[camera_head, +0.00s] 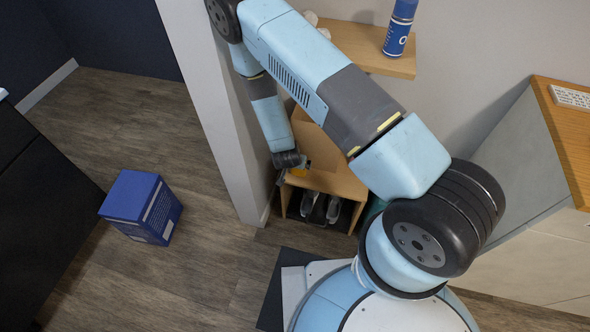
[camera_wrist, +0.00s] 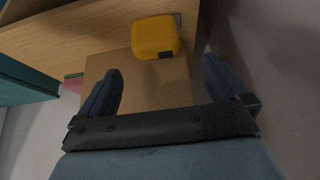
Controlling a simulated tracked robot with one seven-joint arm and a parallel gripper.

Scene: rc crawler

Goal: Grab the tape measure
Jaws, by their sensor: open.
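The tape measure (camera_wrist: 155,37) is a yellow rounded block with a dark patch at its lower edge. In the wrist view it sits at the upper middle, beyond and between the fingertips. My gripper (camera_wrist: 158,85) is open, with one dark finger on each side and nothing between them. In the head view my gripper (camera_head: 283,175) is at the small wooden bench, and a small bit of yellow shows beside it. The arm hides most of that spot.
A wooden bench (camera_head: 325,182) with shoes beneath stands against the wall. A cardboard-coloured panel (camera_head: 312,138) rises on it. A wall shelf (camera_head: 365,62) holds a blue can (camera_head: 398,30). A blue box (camera_head: 142,207) stands on the floor. A white wall edge (camera_head: 215,110) is close left of my arm.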

